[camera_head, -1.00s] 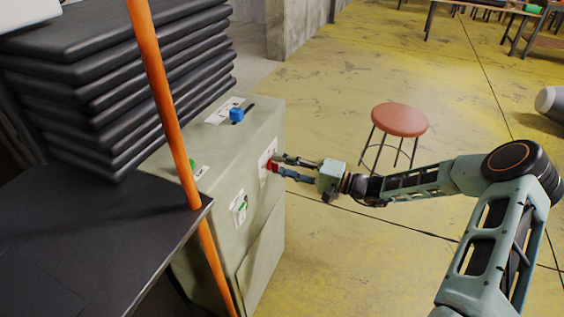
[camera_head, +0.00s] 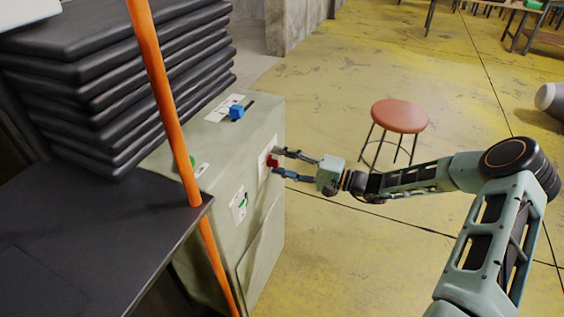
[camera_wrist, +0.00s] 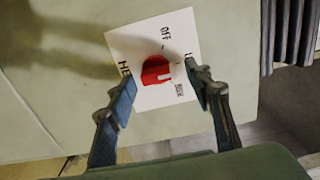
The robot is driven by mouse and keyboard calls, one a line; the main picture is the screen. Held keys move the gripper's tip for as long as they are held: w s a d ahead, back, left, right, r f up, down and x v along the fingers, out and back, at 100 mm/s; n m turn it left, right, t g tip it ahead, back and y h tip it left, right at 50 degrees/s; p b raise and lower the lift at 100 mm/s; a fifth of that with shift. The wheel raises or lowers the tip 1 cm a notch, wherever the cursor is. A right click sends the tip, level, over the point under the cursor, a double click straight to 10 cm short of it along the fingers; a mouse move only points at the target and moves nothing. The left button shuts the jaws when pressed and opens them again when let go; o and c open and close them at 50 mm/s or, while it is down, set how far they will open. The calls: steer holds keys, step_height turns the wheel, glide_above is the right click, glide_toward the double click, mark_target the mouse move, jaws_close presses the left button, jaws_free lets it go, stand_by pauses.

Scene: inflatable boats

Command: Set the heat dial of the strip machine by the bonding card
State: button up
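The strip machine (camera_head: 262,122) is a pale grey-green cabinet beside the dark table. Its red heat dial (camera_wrist: 152,70) sits on a white plate (camera_wrist: 122,47) with black lettering; "Off" is readable, other words are partly covered by my fingers. A pale mark shows on the dial's right side, towards a small label I cannot read surely. In the head view the dial (camera_head: 271,160) is on the side facing my arm. My gripper (camera_head: 276,163) is open, its fingers on either side of the dial, with gaps visible. I cannot tell which printed card is the bonding card.
A blue knob (camera_head: 236,112) sits on the machine's top, and a small labelled plate (camera_head: 239,204) on its front. An orange pole (camera_head: 169,110) and stacked black pads (camera_head: 115,90) stand left. A red stool (camera_head: 400,116) stands behind my arm on open yellow floor.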

steer(key=shift+d, duration=0.1)
steer(key=v, duration=1.2)
